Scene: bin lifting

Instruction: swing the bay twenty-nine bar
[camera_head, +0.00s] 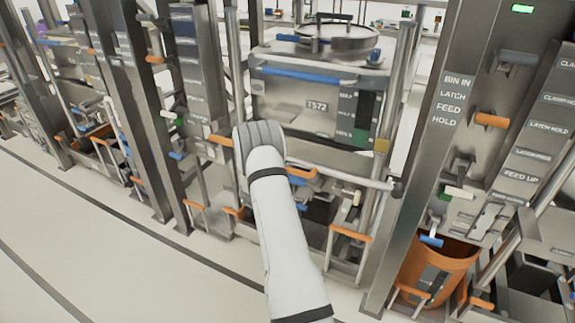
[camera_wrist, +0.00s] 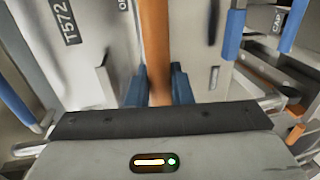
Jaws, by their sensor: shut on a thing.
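An orange bar (camera_wrist: 155,40) runs up the middle of the wrist view. My gripper (camera_wrist: 159,88) is shut on it, with a dark blue finger on each side. In the head view my white arm reaches to the middle bay, and my wrist hides the fingers and the held part. Orange shows just right of my wrist (camera_head: 303,172); I cannot tell if it is the same bar. A silver horizontal bar (camera_head: 345,175) crosses the bay's front to a dark end knob at the right post. No number twenty-nine is readable.
A grey bin (camera_head: 285,105) marked T572 stands above, with a blue rail (camera_head: 310,75) along its front. A wide steel post (camera_head: 425,150) stands right, with an orange bucket (camera_head: 435,270) beyond. More bays line the left. Pale floor is clear at lower left.

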